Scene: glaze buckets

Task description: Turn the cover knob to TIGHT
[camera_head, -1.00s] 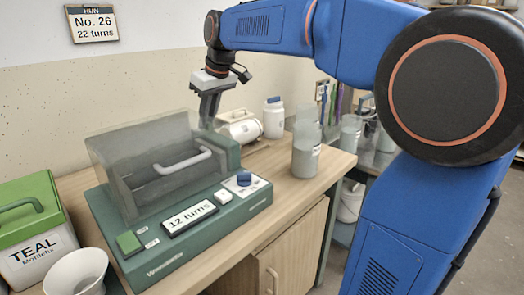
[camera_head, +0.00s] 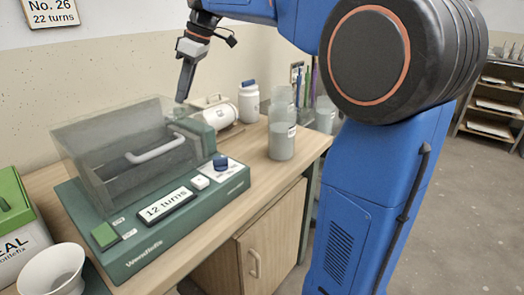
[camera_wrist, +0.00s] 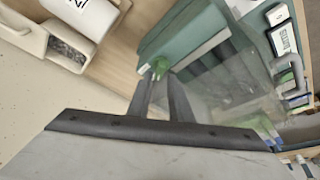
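The teal machine (camera_head: 150,243) stands on the bench under a clear grey cover (camera_head: 85,150) with a pale handle (camera_head: 155,148). A blue knob (camera_head: 220,161) sits on a white plate at the machine's right front; its markings are too small to read. I cannot tell if this is the cover knob. My gripper (camera_head: 181,100) is above the machine's back right, apart from the blue knob. In the wrist view its two fingers (camera_wrist: 161,78) stand apart with nothing between them. A small green part (camera_wrist: 160,66) on the machine shows just past the fingertips.
The display (camera_head: 166,206) reads 12 turns; a wall sign (camera_head: 52,12) reads No. 26, 22 turns. A white button (camera_head: 200,182) and a green button (camera_head: 104,235) flank the display.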

